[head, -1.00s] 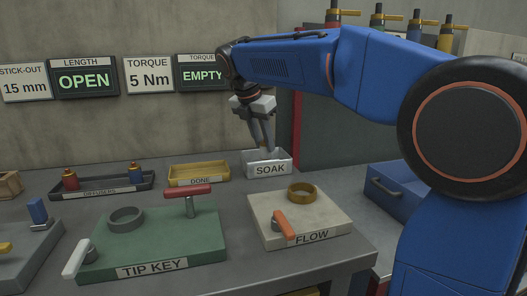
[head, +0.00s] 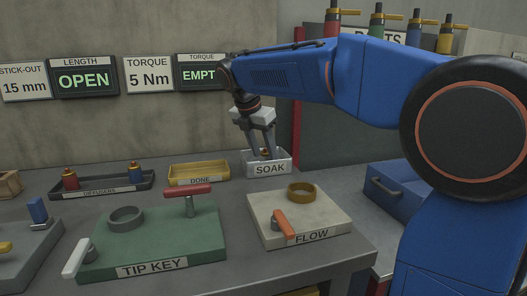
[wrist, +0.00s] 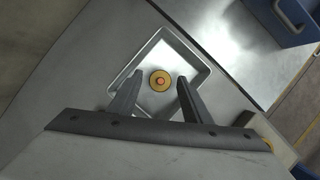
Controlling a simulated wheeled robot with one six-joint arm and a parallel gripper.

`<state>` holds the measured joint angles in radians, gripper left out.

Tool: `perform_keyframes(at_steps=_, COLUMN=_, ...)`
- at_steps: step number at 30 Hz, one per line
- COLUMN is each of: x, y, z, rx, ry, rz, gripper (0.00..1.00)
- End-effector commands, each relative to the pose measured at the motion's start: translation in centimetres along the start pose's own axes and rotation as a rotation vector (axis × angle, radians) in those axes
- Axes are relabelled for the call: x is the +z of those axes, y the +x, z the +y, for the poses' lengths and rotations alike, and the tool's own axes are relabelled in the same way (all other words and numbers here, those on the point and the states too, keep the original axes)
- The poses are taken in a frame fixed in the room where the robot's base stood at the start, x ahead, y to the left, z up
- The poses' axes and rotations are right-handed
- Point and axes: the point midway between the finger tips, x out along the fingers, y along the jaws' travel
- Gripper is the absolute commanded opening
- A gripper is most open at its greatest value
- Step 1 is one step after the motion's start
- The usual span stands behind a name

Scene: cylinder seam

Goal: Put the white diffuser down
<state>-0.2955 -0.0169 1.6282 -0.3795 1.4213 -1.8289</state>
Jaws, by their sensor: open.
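My gripper (head: 263,148) is open over the SOAK tray (head: 270,169), with its fingers reaching down to the tray. In the wrist view, the fingers (wrist: 158,84) stand apart on either side of a small round piece. This piece, seen from above as a brass ring with an orange-red centre (wrist: 160,81), stands inside the tray, and neither finger visibly grips it. Its top (head: 265,153) just shows between the fingers in the head view. Its lower body is hidden by the tray wall, so I cannot see any white on it.
The yellow DONE tray (head: 199,181) is left of the SOAK tray. The DIFFUSERS rack (head: 105,190) holds a red and a blue piece. The FLOW block (head: 335,222) and green TIP KEY block (head: 205,245) stand in front. A blue drawer box (head: 395,205) is at right.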

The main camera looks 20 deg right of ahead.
Motion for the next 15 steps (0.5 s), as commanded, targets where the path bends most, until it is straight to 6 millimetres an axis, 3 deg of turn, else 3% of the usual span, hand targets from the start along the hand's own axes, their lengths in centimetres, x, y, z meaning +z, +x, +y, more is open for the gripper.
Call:
perform_keyframes(at_steps=5, x=0.1, y=-1.3, z=0.1, rx=0.003, ry=0.0, rz=-0.001, gripper=0.44)
perform_keyframes(at_steps=15, x=0.1, y=-7.6, z=0.1, rx=0.004, ry=0.0, rz=-0.001, gripper=0.44)
